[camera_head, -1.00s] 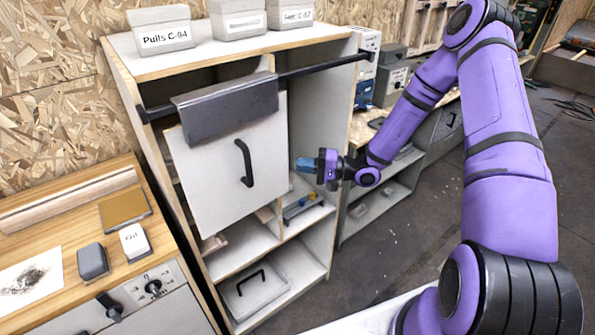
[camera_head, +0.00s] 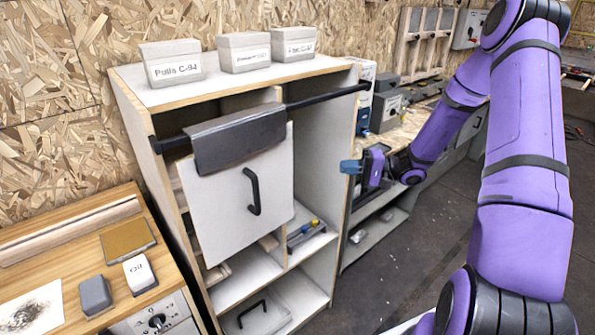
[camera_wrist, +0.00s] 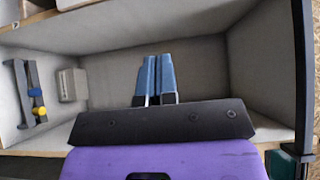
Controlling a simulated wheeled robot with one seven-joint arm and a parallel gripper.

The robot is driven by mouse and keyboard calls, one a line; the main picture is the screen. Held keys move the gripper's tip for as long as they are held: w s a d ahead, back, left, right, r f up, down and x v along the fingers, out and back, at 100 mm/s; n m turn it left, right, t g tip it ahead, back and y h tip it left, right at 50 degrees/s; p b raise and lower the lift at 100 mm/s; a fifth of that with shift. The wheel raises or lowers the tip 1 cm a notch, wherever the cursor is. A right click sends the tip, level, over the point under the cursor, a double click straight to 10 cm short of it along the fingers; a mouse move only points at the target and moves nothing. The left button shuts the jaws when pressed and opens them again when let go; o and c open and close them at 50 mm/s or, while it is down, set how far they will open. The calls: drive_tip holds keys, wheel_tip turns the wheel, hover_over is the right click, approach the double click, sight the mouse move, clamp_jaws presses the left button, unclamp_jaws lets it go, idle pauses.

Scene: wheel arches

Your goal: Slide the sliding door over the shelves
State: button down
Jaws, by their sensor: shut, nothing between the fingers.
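The sliding door (camera_head: 222,215) is a pale grey panel with a dark top cover (camera_head: 238,139), hung from a black rail (camera_head: 325,96) across the cabinet. It covers the left and middle part of the front. Its black handle (camera_head: 252,192) stands upright near the panel's middle. The shelves (camera_head: 247,265) show below the door, and the right bay is uncovered. My gripper (camera_head: 350,167) is shut and empty at the cabinet's right edge, apart from the handle. In the wrist view its blue fingers (camera_wrist: 156,78) are together and point toward the open shelf interior (camera_wrist: 110,45).
Labelled boxes (camera_head: 173,63) stand on the cabinet top. A wooden workbench (camera_head: 75,255) with small blocks is at the left. A blue-and-yellow tool (camera_head: 303,230) lies on a shelf. A lower bench (camera_head: 375,235) is at the right. Floor is free in front.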

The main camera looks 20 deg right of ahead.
drive_tip(key=w+a+r, duration=0.2)
drive_tip(key=w+a, duration=0.1)
drive_tip(key=a, duration=0.9)
drive_tip(key=shift+a, duration=0.35)
drive_tip(key=shift+s+a, duration=0.4)
drive_tip(key=shift+a, duration=0.4)
